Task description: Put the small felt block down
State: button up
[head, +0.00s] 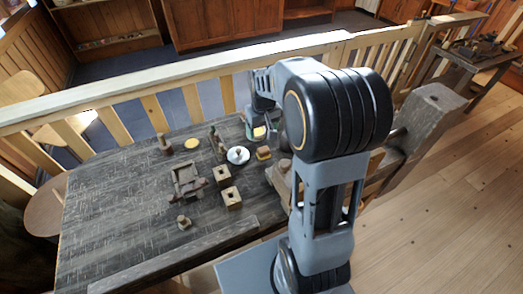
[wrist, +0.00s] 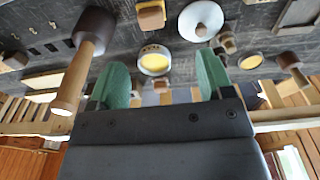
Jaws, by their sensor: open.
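My gripper (wrist: 162,76) is open, with its two green fingers spread apart in the wrist view. Nothing is gripped between them. In the head view my gripper (head: 256,122) is over the far right part of the table, partly hidden by my arm. A small brown block with a yellowish top (head: 263,153) sits on the table just right of the white dish; it may be the felt block, but I cannot tell. It seems to show in the wrist view too (wrist: 151,15). A round holder with a yellow inside (wrist: 155,62) lies beyond the fingertips.
The dark table (head: 110,215) also holds a white dish (head: 238,155), two square blocks with holes (head: 231,197), a wooden frame (head: 186,181) and a yellow disc (head: 191,143). The table's left part is clear.

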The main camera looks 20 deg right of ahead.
jog(key=s+a+r+t, duration=0.1)
jog(key=s+a+r, duration=0.2)
jog(key=s, duration=0.5)
jog(key=s+a+r+t, duration=0.2)
jog(key=s+a, duration=0.3)
jog(key=s, duration=0.3)
jog(key=shift+r, duration=0.65)
